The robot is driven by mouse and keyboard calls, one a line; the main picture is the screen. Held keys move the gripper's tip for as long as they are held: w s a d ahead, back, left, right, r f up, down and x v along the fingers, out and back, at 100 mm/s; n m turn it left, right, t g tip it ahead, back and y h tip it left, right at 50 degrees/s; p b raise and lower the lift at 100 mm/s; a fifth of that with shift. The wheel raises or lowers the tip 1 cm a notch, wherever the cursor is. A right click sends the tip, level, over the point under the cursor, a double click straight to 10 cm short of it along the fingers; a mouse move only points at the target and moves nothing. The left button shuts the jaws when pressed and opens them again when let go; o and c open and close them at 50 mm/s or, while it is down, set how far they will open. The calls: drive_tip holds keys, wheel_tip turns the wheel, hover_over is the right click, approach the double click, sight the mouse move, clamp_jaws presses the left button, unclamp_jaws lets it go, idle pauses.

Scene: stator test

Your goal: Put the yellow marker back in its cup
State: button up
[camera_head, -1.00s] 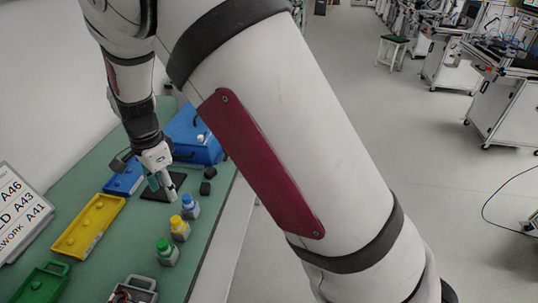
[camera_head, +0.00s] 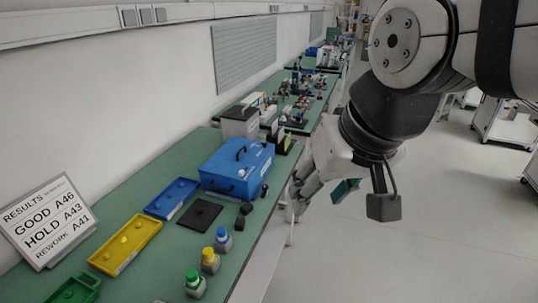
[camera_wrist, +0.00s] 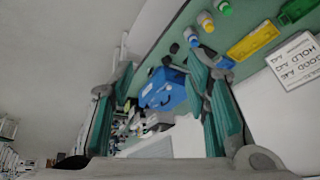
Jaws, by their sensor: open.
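No separate yellow marker can be made out for certain. A yellow-topped grey holder (camera_head: 210,261) stands upright near the bench's front edge, between a blue-topped one (camera_head: 222,240) and a green-topped one (camera_head: 195,284). Whether these are markers in cups or capped bottles I cannot tell. The yellow-topped one also shows at the top of the wrist view (camera_wrist: 206,21). My gripper (camera_head: 325,186) is beyond the bench's front edge, to the right of the blue case and apart from the holders. In the wrist view its teal fingers (camera_wrist: 161,68) are wide apart with nothing between them.
A yellow tray (camera_head: 142,232) with a small yellow bump, a blue tray (camera_head: 172,198) and a green tray (camera_head: 75,291) lie on the green bench. A black pad (camera_head: 200,214), small black blocks (camera_head: 246,208), a blue case (camera_head: 237,168) and a results sign (camera_head: 45,222) are nearby.

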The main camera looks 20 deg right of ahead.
drive_tip(key=s, duration=0.1)
drive_tip(key=s+d+n, duration=0.1)
drive_tip(key=s, duration=0.1)
drive_tip(key=shift+d+f+t+h, duration=0.1)
drive_tip(key=shift+d+t+h, duration=0.05)
drive_tip(key=shift+t+h, duration=0.15)
